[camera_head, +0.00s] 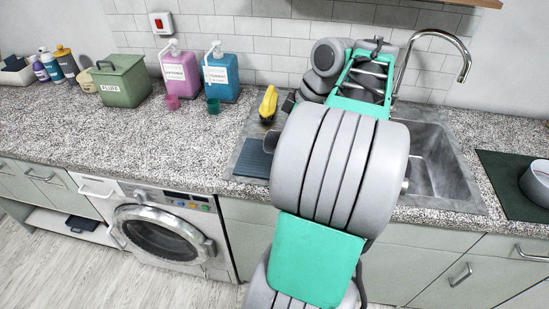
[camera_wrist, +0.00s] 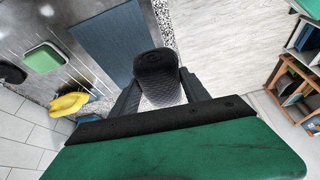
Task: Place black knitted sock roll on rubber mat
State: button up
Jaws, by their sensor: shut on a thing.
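The black knitted sock roll (camera_wrist: 155,62) is between the two dark fingers of my gripper (camera_wrist: 158,82) in the wrist view, and the gripper is shut on it. The blue-grey rubber mat (camera_wrist: 104,42) lies just left of the sock roll in that view, and the two look apart in height, though I cannot tell by how much. In the head view the mat (camera_head: 254,159) lies at the counter's front edge, left of the sink. My arm hides the gripper there; a dark shape above the mat may be the gripper or sock roll.
A yellow item (camera_head: 268,104) stands behind the mat, also seen in the wrist view with a green item (camera_wrist: 43,57). The sink (camera_head: 435,165) and faucet (camera_head: 462,60) are to the right. Pink (camera_head: 180,72) and blue (camera_head: 221,76) dispensers stand behind.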

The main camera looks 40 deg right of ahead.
jog(key=s+d, duration=0.3)
jog(key=s, duration=0.2)
jog(key=shift+n, duration=0.5)
jog(key=w+f, duration=0.3)
jog(key=w, duration=0.1)
jog(key=w+d+f, duration=0.1)
jog(key=w+f, duration=0.2)
jog(key=w, duration=0.2)
jog(key=w+d+f+b, duration=0.1)
jog(key=w+f, duration=0.2)
jog(key=w, duration=0.1)
jog(key=shift+w+f, duration=0.2)
jog(key=shift+w, duration=0.15)
notch_tip(320, 180, down, 3)
jog(key=shift+w+d+r, duration=0.1)
jog(key=shift+w, duration=0.05)
jog(key=shift+f, duration=0.25)
jog(key=shift+f, duration=0.1)
jog(key=o, duration=1.4)
